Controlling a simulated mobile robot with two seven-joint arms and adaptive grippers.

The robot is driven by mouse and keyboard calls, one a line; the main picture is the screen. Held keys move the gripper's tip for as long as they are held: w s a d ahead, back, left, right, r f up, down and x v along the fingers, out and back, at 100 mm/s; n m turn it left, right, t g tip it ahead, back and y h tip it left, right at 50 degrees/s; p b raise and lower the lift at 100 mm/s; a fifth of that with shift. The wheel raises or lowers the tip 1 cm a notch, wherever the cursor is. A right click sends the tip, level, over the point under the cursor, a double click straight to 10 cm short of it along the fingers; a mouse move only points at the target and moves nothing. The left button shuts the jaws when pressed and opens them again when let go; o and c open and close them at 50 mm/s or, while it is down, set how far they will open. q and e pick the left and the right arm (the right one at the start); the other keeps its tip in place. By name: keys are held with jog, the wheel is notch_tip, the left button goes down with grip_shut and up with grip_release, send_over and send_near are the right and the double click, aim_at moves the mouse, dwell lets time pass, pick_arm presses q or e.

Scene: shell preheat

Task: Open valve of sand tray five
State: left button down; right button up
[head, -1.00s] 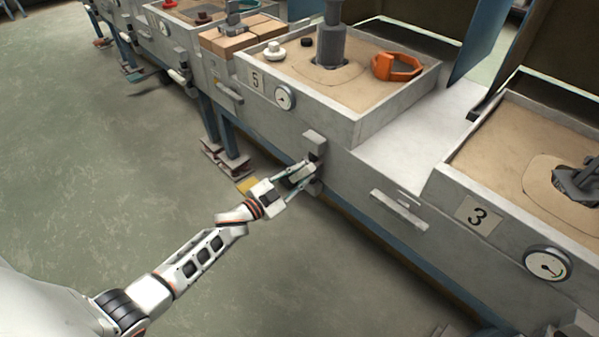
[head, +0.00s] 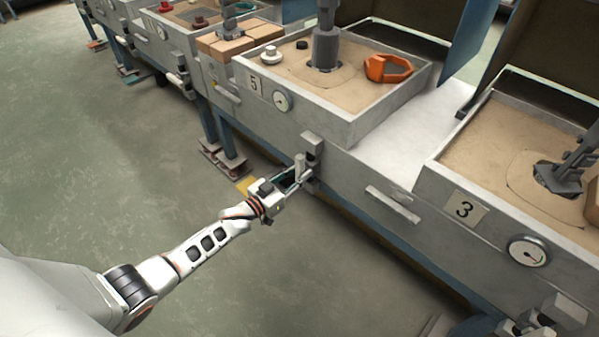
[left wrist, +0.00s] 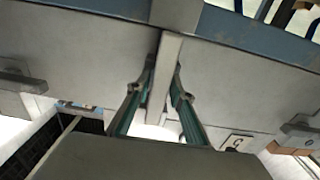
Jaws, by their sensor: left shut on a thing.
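Sand tray five (head: 345,128), marked with a 5 plate (head: 254,86), stands on the grey bench at upper centre. Its valve (head: 312,143) is on the bench front below the tray's near corner. The valve's pale grey handle (head: 300,163) points about upright. My left gripper (head: 297,178) is shut on this handle. In the left wrist view the handle (left wrist: 165,75) runs between the two fingers (left wrist: 157,88), which touch its sides. Part of the valve is hidden behind the gripper. My right gripper is not in view.
A dial gauge (head: 282,101) is on tray five's front. A drawer-like grey handle (head: 393,205) juts from the bench to the right. Sand tray three (head: 440,185) stands at right. The floor (head: 110,170) at left is clear.

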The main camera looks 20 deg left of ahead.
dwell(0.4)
pick_arm(q)
jog(key=c, duration=1.9)
grip_release()
jog(key=shift+s, duration=0.1)
jog(key=v, duration=1.2)
